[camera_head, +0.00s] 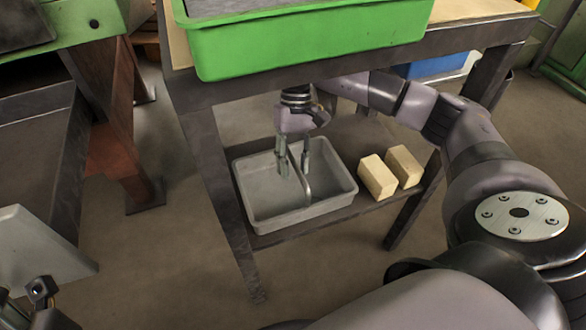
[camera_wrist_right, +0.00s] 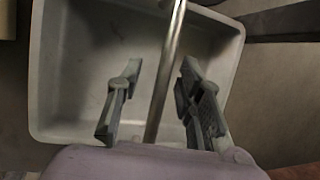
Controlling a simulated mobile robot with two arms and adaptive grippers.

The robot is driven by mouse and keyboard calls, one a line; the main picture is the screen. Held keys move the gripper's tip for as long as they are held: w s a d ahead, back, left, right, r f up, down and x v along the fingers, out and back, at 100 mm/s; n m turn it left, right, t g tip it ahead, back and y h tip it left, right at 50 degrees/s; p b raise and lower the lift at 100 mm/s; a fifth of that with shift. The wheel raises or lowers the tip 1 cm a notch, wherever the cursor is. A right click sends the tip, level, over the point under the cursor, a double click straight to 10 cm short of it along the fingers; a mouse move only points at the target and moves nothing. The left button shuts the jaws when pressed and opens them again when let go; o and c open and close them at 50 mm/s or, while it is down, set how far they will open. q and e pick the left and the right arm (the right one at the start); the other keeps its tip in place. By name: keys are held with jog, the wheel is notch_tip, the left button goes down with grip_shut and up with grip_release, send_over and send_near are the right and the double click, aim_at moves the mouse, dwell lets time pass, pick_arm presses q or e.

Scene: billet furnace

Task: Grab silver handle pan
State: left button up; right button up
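The pan is a grey rectangular tub (camera_head: 262,210) on the lower shelf of the table. Its silver handle (camera_head: 306,178) is a thin bar arching over the middle. My right gripper (camera_head: 294,168) reaches in under the tabletop and points down over the pan. In the right wrist view, the pan (camera_wrist_right: 80,65) fills much of the picture, and the silver handle (camera_wrist_right: 165,75) runs between the two open fingers of the right gripper (camera_wrist_right: 158,98). A gap shows on both sides of the handle. Part of my left gripper (camera_head: 38,305) shows at the lower left; its fingers are unclear.
Two pale blocks (camera_head: 378,177) (camera_head: 404,166) stand on the shelf right of the pan. A green bin (camera_head: 310,45) sits on the tabletop above my right gripper. Dark table legs (camera_head: 222,190) frame the shelf. Bare floor (camera_head: 165,240) lies to the left.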

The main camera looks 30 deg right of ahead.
grip_shut()
dwell(0.9)
